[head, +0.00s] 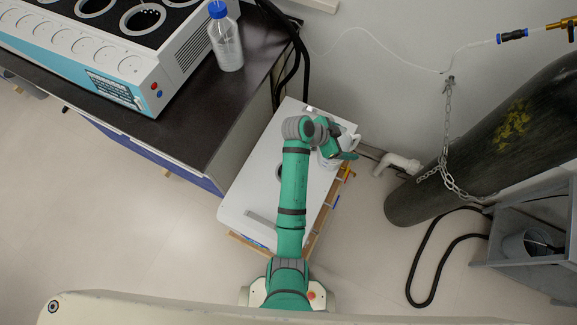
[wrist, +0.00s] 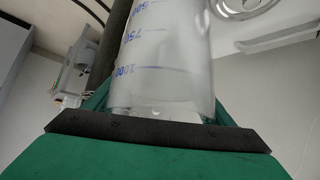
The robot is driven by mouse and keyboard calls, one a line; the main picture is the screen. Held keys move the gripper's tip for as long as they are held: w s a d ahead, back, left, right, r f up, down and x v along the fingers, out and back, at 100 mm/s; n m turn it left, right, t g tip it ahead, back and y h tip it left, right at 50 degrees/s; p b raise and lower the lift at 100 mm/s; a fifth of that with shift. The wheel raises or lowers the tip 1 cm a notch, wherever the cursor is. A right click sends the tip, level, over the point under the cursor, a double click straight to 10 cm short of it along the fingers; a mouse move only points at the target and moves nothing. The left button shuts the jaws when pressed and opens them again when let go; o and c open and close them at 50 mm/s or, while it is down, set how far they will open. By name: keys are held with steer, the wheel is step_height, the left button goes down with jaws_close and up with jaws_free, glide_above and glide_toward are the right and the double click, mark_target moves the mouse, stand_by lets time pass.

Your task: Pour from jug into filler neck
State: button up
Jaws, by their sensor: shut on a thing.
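My gripper (wrist: 160,130) is shut on a clear jug (wrist: 165,60) with blue volume marks. The jug fills the middle of the wrist view, and its lower part there is behind the dark gripper edge. In the head view, the jug (head: 350,138) shows only as a small pale shape beside my gripper (head: 335,150), over the right side of a white unit. A dark round opening (head: 279,172), which looks like the filler neck, is in the unit's top, partly hidden by my arm. A round metallic ring (wrist: 243,6) at the wrist view's top edge may be the same neck.
The white unit (head: 245,187) has a grey bar (head: 262,220) on top. A dark bench (head: 190,125) with a blue-capped bottle (head: 226,45) stands left. A chained dark gas cylinder (head: 450,165) and a grey stand (head: 530,235) are right. Floor between unit and cylinder is partly clear.

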steer(key=shift+a+r, duration=0.1)
steer(key=shift+r, duration=0.15)
steer(key=shift+s+a+r+t+h, duration=0.15)
steer(key=shift+a+r+t+h, duration=0.35)
steer(key=shift+r+h, duration=0.35)
steer(key=shift+s+a+r+h, duration=0.15)
steer(key=shift+a+h, duration=0.2)
steer(key=shift+h, duration=0.4)
steer(key=shift+s+a+r+t+h+p, duration=0.1)
steer(key=shift+s+a+t+h+p, duration=0.2)
steer(key=shift+a+h, duration=0.35)
steer(key=shift+s+a+r+t+h+p, duration=0.15)
steer(key=shift+a+t+h+p, duration=0.15)
steer(key=shift+a+h, duration=0.35)
steer(key=shift+s+a+r+t+h+p, duration=0.1)
steer(key=shift+s+a+t+h+p, duration=0.25)
steer(key=shift+a+h, duration=0.3)
stand_by(1.0)
steer(key=shift+a+h+p, duration=0.2)
steer(key=shift+h+p, duration=0.1)
steer(key=shift+h, duration=0.35)
stand_by(1.2)
steer(key=shift+t, duration=0.25)
steer(key=shift+a+r, duration=0.1)
